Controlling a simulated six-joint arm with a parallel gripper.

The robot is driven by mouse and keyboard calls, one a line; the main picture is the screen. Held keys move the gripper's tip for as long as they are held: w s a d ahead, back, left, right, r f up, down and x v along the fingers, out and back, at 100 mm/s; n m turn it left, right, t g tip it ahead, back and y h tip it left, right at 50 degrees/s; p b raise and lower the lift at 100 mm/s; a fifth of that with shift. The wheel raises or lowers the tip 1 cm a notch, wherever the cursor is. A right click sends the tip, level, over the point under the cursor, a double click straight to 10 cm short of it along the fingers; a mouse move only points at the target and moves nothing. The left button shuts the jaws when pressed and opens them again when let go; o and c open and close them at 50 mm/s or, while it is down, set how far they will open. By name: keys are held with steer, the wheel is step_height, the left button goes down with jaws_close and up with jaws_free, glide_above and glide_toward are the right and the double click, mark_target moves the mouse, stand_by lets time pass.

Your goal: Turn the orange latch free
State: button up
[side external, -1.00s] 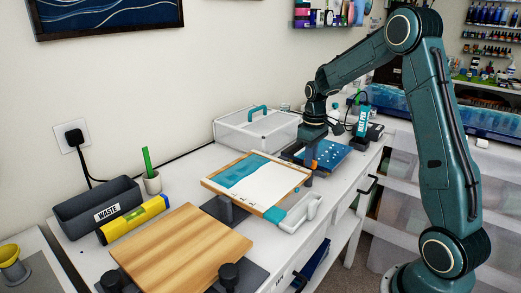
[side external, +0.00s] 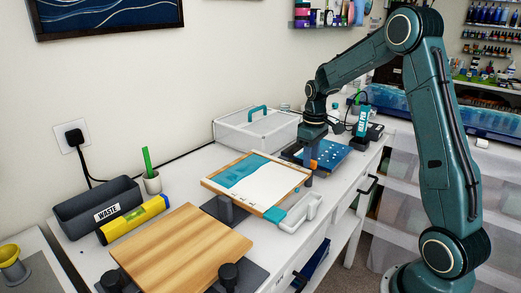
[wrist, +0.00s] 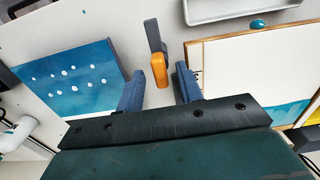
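The orange latch (wrist: 158,68) shows in the wrist view as an orange tab on a dark grey bar or post. It lies just beyond my fingertips and roughly between them, beside the framed panel. In the side external view the orange latch (side external: 314,164) is a small spot just under my gripper. My gripper (wrist: 160,82) is open, with one blue finger on each side of the latch line and nothing held. It also shows in the side external view (side external: 309,155), pointing down over the bench. Whether a finger touches the latch cannot be told.
A wood-framed panel (side external: 275,182) with a blue and white surface lies beside the latch. A blue board with white dots (wrist: 75,80) lies on its other side. A white tray (side external: 297,219) stands at the bench's front edge. A white case (side external: 250,130) stands behind.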

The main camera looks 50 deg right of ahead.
step_height(320, 180, up, 14)
steer(key=shift+f, duration=0.15)
stand_by(0.5)
steer(key=s+a+r+t, duration=0.35)
steer(key=s+a, duration=0.55)
steer(key=a, duration=0.5)
steer(key=s+a+f+t, duration=0.1)
steer(key=s+a+f, duration=0.1)
steer(key=s+a, duration=0.2)
steer(key=s+a+f+t, duration=0.1)
steer(key=s+a, duration=0.2)
steer(key=s, duration=0.5)
steer(key=shift+a+f, duration=0.35)
